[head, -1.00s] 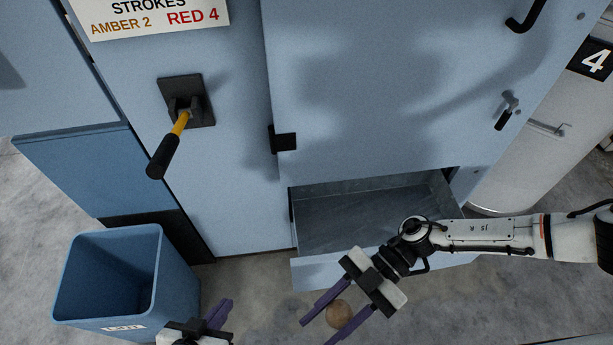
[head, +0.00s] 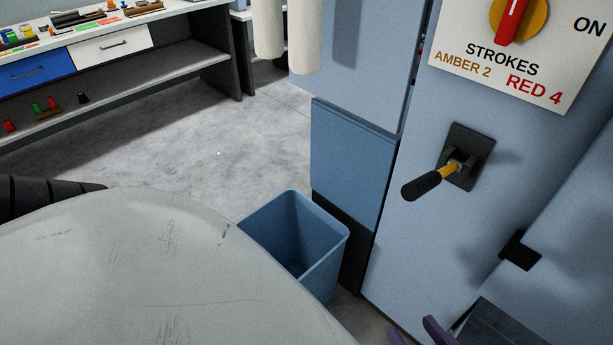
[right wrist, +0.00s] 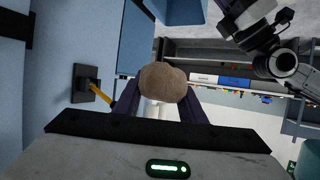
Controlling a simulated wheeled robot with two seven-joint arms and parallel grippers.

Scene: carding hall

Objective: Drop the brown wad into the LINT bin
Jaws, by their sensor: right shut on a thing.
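The brown wad (right wrist: 162,82) is held between the purple fingers of my right gripper (right wrist: 158,100) in the right wrist view. In the head view only the purple fingertips of the right gripper (head: 420,333) show at the bottom edge, and the wad is out of sight. The blue LINT bin (head: 330,262) stands open on the floor left of those fingertips; its label does not show now. Part of the bin (right wrist: 182,10) is at the top of the right wrist view. My left gripper (right wrist: 236,12) shows partly there; its jaw opening is unclear.
The blue machine (head: 400,235) stands behind and right of the bin, with a black-and-yellow lever (head: 432,182) sticking out. A strokes sign (head: 510,60) is above it. A bench (head: 110,45) with small items is at the far left. Open floor (head: 220,145) lies between.

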